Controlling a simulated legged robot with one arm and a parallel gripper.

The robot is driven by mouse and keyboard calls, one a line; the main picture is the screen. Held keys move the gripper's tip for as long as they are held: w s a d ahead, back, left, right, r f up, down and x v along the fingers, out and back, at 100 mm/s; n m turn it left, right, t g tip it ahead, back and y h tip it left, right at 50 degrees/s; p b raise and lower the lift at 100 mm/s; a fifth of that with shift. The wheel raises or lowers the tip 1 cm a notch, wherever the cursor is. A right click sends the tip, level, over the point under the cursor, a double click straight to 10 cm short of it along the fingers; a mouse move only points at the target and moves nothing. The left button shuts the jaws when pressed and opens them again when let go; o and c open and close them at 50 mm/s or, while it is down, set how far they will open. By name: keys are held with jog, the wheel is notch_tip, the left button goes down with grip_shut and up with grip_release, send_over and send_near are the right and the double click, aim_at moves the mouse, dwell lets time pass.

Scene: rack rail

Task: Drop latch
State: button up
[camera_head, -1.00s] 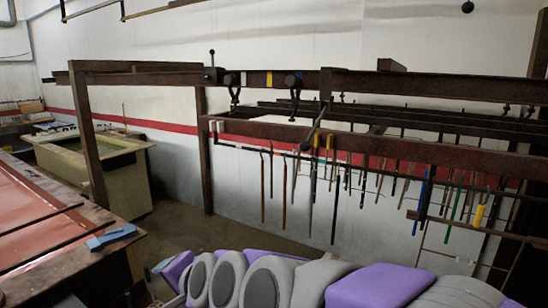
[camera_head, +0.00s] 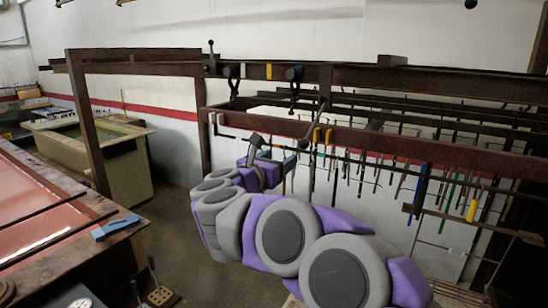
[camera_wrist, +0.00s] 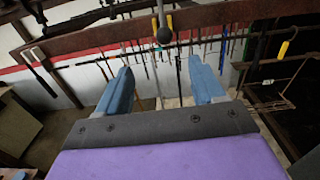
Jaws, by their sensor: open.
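A dark upright lever with a ball knob (camera_head: 211,56) stands on the top rail (camera_head: 400,79) at its left part. I cannot tell for sure which part is the latch. My gripper (camera_head: 275,152) is below the rail, in front of the hanging tools. In the wrist view its two blue fingers (camera_wrist: 161,68) are spread apart with nothing between them. A dark ball knob (camera_wrist: 163,36) on a rod shows beyond and above the gap between the fingertips, apart from them.
Two dark trolleys with hooks (camera_head: 232,76) (camera_head: 294,76) hang on the rail, with a yellow mark (camera_head: 269,71) between them. Several long tools hang from a lower beam (camera_head: 380,140). A workbench with a blue object (camera_head: 115,227) is at the left. A green-lined tub (camera_head: 90,140) stands behind.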

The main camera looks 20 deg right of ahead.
jog(key=p, duration=0.1)
send_near(301, 146)
jog(key=d, duration=0.1)
jog(key=x, duration=0.1)
jog(key=p+x, duration=0.1)
jog(key=x, duration=0.1)
jog(key=w+p+x, duration=0.1)
jog(key=x, duration=0.1)
jog(key=shift+a, duration=0.3)
jog(key=x, duration=0.2)
jog(key=b+x, duration=0.1)
jog(key=x, duration=0.3)
jog(key=shift+s+d, duration=0.25)
jog(key=shift+d, duration=0.15)
jog(key=shift+a, duration=0.5)
jog(key=shift+c, duration=0.7)
jog(key=shift+d, duration=0.25)
jog(key=c, duration=0.6)
jog(key=shift+c, duration=0.9)
